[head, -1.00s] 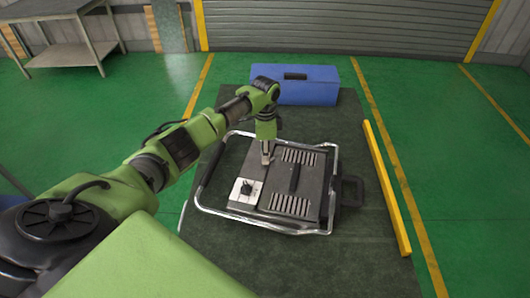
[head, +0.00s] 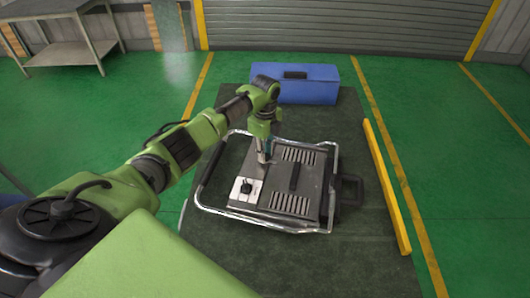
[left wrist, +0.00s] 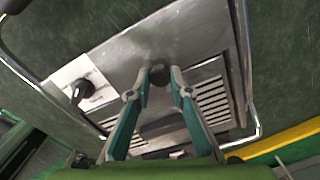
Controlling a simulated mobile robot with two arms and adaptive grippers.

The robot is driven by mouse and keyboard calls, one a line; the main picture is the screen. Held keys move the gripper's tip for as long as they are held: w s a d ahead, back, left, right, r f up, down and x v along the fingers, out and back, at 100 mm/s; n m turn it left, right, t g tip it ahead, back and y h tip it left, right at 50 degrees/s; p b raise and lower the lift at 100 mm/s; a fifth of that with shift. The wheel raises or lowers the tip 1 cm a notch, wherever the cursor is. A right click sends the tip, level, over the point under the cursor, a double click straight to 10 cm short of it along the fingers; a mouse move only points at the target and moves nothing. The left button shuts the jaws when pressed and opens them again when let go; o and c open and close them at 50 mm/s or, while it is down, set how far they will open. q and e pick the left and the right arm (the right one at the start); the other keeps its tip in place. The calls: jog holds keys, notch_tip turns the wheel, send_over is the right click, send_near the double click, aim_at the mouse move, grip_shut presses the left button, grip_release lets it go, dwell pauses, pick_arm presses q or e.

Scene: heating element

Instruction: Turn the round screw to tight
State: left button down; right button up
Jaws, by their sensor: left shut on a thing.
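The heating element (head: 275,197) is a grey metal box inside a tubular frame, lying on the dark table. The round screw (left wrist: 159,74) is a dark round knob on its top plate, seen in the left wrist view. My left gripper (left wrist: 161,80) points down at it, with its two fingertips closed on the knob from either side. In the head view my left gripper (head: 264,157) hides the screw. A second black knob on a white plate (head: 246,189) sits nearer the front left corner of the box; it also shows in the left wrist view (left wrist: 82,90).
A blue toolbox (head: 308,85) stands at the back of the table (head: 350,260). A yellow bar (head: 387,187) runs along the right edge. The tubular frame (head: 262,228) surrounds the box, and a black handle (head: 294,177) rises from its top.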

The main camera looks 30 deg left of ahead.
pick_arm(q)
jog(key=shift+d, duration=0.1)
dwell(0.4)
jog(key=c, duration=1.8)
grip_release()
jog(key=shift+r, duration=0.15)
notch_tip(320, 180, up, 12)
jog(key=shift+f, duration=0.1)
jog(key=shift+f, duration=0.1)
